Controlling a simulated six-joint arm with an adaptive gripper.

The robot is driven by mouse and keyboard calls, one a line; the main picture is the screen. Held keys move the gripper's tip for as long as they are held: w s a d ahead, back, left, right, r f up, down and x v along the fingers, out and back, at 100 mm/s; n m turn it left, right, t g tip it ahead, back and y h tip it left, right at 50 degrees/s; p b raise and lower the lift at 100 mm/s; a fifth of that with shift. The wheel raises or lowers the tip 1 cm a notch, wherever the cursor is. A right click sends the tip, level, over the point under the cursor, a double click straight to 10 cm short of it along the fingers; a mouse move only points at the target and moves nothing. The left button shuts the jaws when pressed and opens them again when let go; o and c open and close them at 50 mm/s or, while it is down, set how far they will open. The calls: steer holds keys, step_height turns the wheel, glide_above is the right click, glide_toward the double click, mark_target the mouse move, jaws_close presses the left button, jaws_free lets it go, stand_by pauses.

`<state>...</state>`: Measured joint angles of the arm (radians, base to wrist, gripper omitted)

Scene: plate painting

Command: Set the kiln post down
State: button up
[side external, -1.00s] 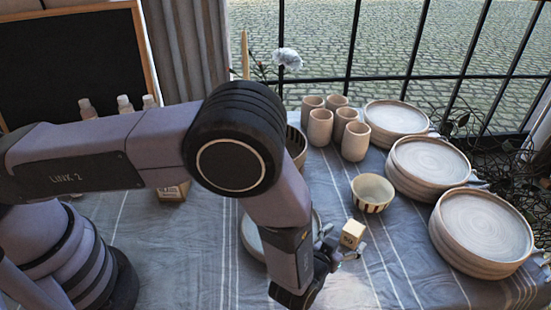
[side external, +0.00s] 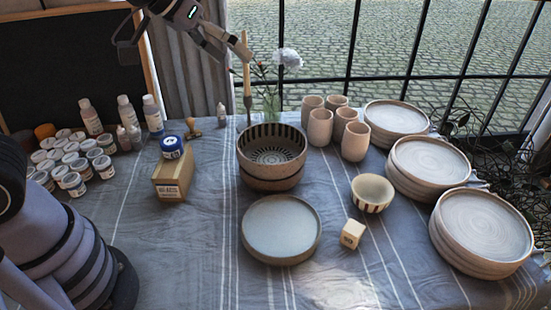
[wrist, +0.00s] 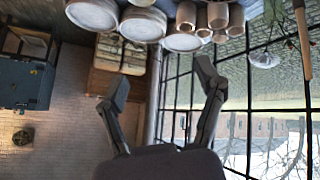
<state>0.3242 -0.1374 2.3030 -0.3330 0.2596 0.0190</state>
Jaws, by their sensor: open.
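The kiln post (side external: 352,234), a small cream block with dark marking on one face, rests on the cloth-covered table to the right of the round grey plate (side external: 281,228). It is in front of the small striped bowl (side external: 371,194) and apart from both. My gripper (side external: 226,42) is raised high at the top of the side view, far from the post. In the wrist view my gripper (wrist: 160,82) has its two fingers spread with nothing between them. The post does not show in the wrist view.
A large striped bowl (side external: 272,172) stands behind the plate, with several clay cups (side external: 355,142) behind right. Stacked plates (side external: 484,232) line the right side. The front of the table is mostly clear.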

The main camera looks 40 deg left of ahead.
steer(key=s+a+g+y, duration=0.1)
steer(key=s+a, duration=0.5)
steer(key=s, duration=0.3)
steer(key=s+a+g+y, duration=0.1)
steer(key=s+a+y, duration=0.1)
steer(key=s+a, duration=0.5)
steer(key=shift+s+r+n+y, duration=0.3)
steer(key=shift+s+r, duration=0.1)
steer(key=shift+s, duration=0.85)
